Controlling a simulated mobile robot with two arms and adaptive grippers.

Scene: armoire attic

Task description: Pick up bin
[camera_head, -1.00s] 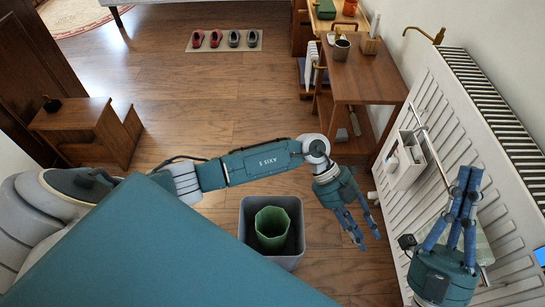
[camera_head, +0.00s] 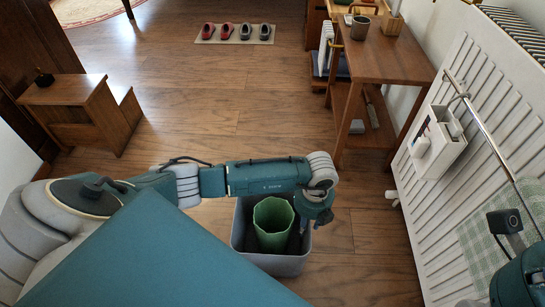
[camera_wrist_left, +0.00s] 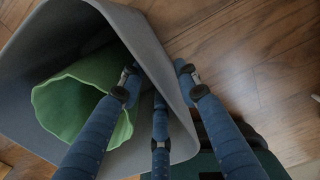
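The bin (camera_head: 276,263) is a grey open-topped container on the wooden floor. A green wavy-rimmed holder (camera_head: 272,225) stands inside it. My left gripper (camera_head: 308,226) points down at the bin's right rim. In the left wrist view the bin (camera_wrist_left: 150,40) appears tilted, with the green holder (camera_wrist_left: 68,105) inside. The fingers of my left gripper (camera_wrist_left: 160,88) are spread around the bin's wall, two on the inner side and one on the outer side. I cannot tell whether they touch it. My right gripper (camera_head: 520,280) is cut off at the lower right, its fingers not clearly visible.
A wooden side table (camera_head: 385,60) stands behind the bin to the right. A white radiator (camera_head: 465,150) with a rail and a white caddy (camera_head: 437,145) lines the right wall. A wooden step stool (camera_head: 90,110) stands at left. The floor between is clear.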

